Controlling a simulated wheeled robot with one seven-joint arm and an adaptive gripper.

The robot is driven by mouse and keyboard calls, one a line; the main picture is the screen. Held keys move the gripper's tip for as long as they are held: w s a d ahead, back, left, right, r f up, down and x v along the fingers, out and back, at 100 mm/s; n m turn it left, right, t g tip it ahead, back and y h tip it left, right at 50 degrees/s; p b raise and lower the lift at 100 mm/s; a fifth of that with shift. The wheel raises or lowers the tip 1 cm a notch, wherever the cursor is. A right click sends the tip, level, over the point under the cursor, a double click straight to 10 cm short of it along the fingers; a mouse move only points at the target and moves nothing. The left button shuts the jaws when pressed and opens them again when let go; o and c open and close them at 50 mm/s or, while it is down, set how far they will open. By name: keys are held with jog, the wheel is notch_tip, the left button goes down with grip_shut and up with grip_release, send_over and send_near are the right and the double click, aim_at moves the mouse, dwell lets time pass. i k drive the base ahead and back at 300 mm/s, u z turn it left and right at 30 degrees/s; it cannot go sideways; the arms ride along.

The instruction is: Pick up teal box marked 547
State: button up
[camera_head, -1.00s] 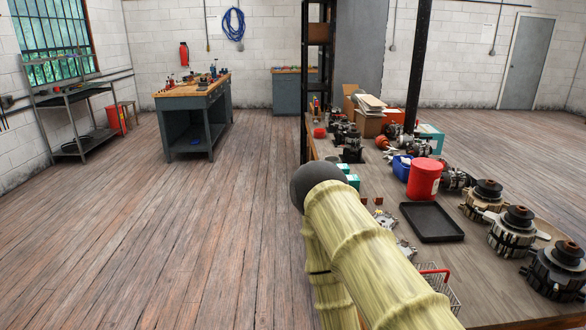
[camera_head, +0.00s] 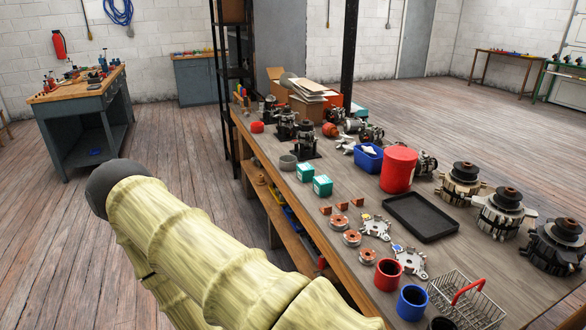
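The markings are too small to read, so I cannot tell which is 547. My pale yellow sleeved arm crosses the lower left, apart from the boxes. My gripper is not in view.
The bench holds a red canister (camera_head: 398,169), a blue bin (camera_head: 368,157), a black tray (camera_head: 421,217), a wire basket (camera_head: 468,301) and several alternators. Copper rings and metal plates lie in front of the boxes. A dark post (camera_head: 348,60) rises behind.

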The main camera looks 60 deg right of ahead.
aim_at(305, 171)
jog(key=z, duration=0.6)
jog(key=i, duration=0.95)
jog(key=z, duration=1.05)
jog(key=i, duration=0.2)
jog(key=z, duration=0.1)
